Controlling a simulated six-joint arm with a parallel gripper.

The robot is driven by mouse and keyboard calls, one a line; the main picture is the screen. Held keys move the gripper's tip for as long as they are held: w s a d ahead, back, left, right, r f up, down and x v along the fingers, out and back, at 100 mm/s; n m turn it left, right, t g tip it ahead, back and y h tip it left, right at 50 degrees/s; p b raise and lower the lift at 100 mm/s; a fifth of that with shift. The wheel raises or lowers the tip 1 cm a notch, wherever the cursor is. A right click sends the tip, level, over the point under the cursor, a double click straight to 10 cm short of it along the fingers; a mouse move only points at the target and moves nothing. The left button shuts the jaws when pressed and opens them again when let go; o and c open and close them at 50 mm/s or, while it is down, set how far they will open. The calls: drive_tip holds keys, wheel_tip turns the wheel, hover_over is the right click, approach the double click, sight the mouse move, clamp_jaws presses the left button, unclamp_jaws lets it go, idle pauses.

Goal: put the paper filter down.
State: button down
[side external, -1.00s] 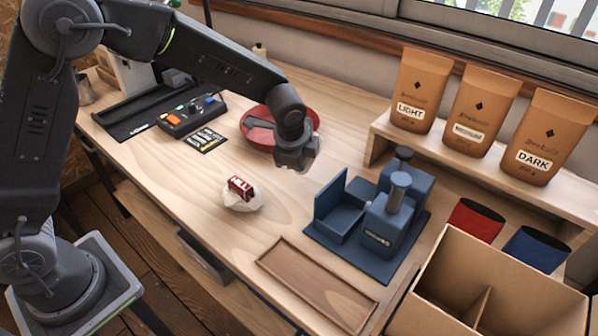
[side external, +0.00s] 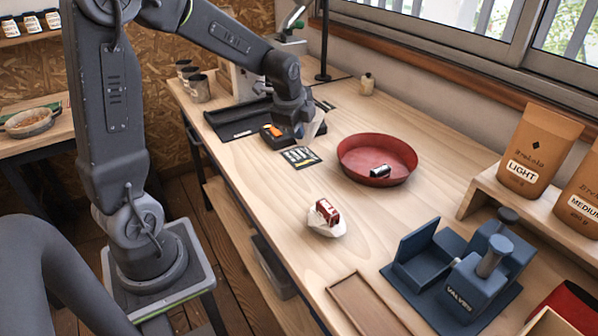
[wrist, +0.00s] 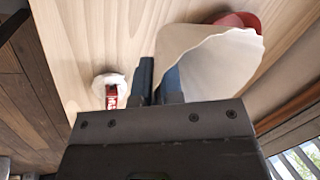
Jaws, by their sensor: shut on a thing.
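My gripper (side external: 298,128) is shut on a white paper filter (wrist: 208,62). In the wrist view the filter is a wide pale cone at the right of the jaws (wrist: 159,85). The gripper is above the back left of the bench, near the small black device (side external: 272,133) with an orange part. The height of the filter over the bench is hard to tell.
Bare wood lies between bowl and paper.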

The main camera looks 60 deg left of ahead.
drive_tip(key=s+a+n, duration=0.2)
drive_tip(key=s+a, duration=0.8)
drive_tip(key=shift+y, duration=0.4)
drive_tip(key=shift+w+d+f, duration=1.1)
drive_tip(key=shift+w+f, duration=0.35)
drive_tip(key=shift+f, duration=0.35)
drive_tip(key=shift+w+d+f, duration=1.1)
drive_tip(key=shift+w+f, duration=0.4)
drive_tip(key=shift+f, duration=0.25)
drive_tip(key=shift+w+d+f, duration=1.1)
drive_tip(key=shift+w+f, duration=0.35)
drive_tip(key=shift+f, duration=0.35)
drive_tip(key=shift+f, duration=0.4)
drive_tip(key=c, duration=1.3)
unclamp_jaws()
drive_tip(key=shift+o, duration=0.2)
